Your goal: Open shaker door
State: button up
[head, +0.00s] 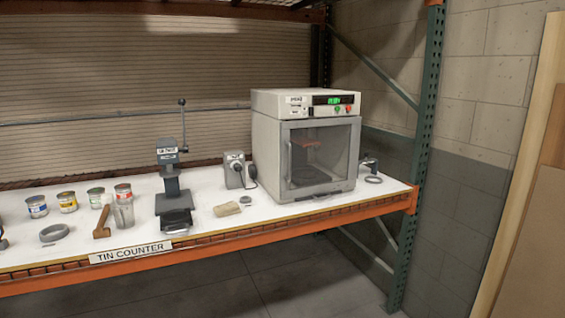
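The shaker (262,150) is a white box-shaped machine at the right part of the counter, with a green lit display and buttons on its top panel. Its door (345,124) has a grey frame and a clear window, and it looks shut. A vertical handle (290,160) runs along the door's left side. A reddish part shows inside through the window. My gripper is not in view.
The shaker stands on the white counter (230,225) with an orange front beam. Left of it are a grey box with a cable (234,170), a dark lever press (170,185), a mallet (103,222) and several tins. A green rack post (421,140) stands at right.

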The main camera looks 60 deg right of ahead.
aim_at(286, 193)
jog(key=k, duration=1.05)
jog(key=z, duration=0.5)
jog(key=i, duration=1)
jog(key=u, duration=0.1)
